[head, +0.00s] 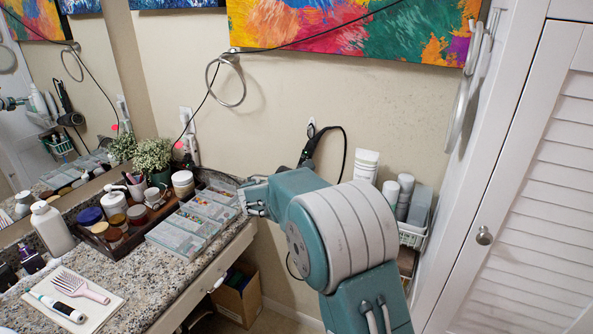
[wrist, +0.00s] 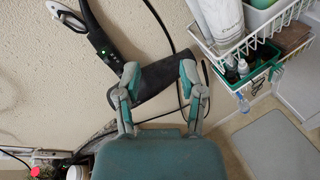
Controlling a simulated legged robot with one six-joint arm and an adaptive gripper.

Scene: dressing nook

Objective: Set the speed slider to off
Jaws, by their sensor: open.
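A black hair dryer hangs on the beige wall; its handle (wrist: 97,37) and barrel (wrist: 160,83) show in the wrist view. A control area with a small green light (wrist: 103,49) is on the handle; the slider's exact position is too small to tell. In the head view the dryer (head: 309,147) is mostly hidden behind my arm. My gripper (wrist: 160,76) is open and empty, its two fingers spread in front of the barrel, below and right of the controls. It also shows in the head view (head: 250,197) near the counter's right end. I cannot tell whether it touches the dryer.
A white wire rack (wrist: 235,45) with bottles stands right of the dryer. A granite counter (head: 150,278) with organizers, jars and a brush lies to the left. A louvered door (head: 540,180) is on the right. Black cords hang along the wall.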

